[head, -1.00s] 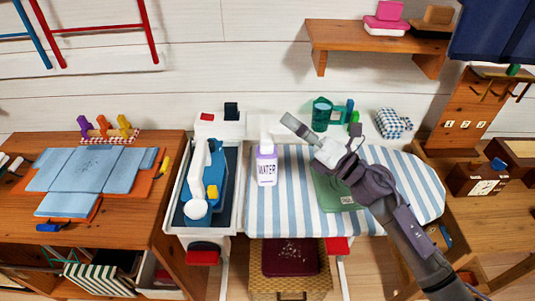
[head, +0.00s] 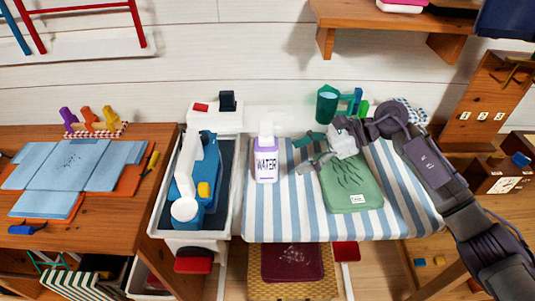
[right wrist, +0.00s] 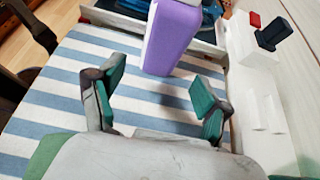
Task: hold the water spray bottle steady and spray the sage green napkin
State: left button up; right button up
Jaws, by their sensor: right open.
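The water spray bottle (head: 266,160), purple and white with a WATER label, stands upright on the striped ironing board (head: 290,222). It also shows in the right wrist view (right wrist: 172,36), just beyond the fingertips. The sage green napkin (head: 352,190) lies folded on the board to the right of the bottle, with dark crease lines and a small white tag. My right gripper (head: 305,153) is open and empty, with green fingertips pointing at the bottle. In the right wrist view the gripper (right wrist: 160,100) straddles bare striped cloth, apart from the bottle. My left gripper is out of view.
A blue and white iron (head: 200,175) sits in a tray (head: 236,200) left of the bottle. A green cup (head: 327,104) stands behind the board. A wooden table (head: 130,205) with blue cloths is at the left. The front of the board is clear.

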aim_at(271, 166)
jog(key=x, duration=0.4)
jog(key=shift+a, duration=0.1)
jog(key=b+x, duration=0.2)
jog(key=x, duration=0.1)
jog(key=shift+f, duration=0.15)
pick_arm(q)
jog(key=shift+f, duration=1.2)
pick_arm(e)
jog(key=shift+a+f, duration=0.1)
jog(key=shift+a, duration=0.45)
jog(key=c, duration=0.7)
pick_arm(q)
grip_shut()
pick_arm(e)
jog(key=shift+c, duration=0.2)
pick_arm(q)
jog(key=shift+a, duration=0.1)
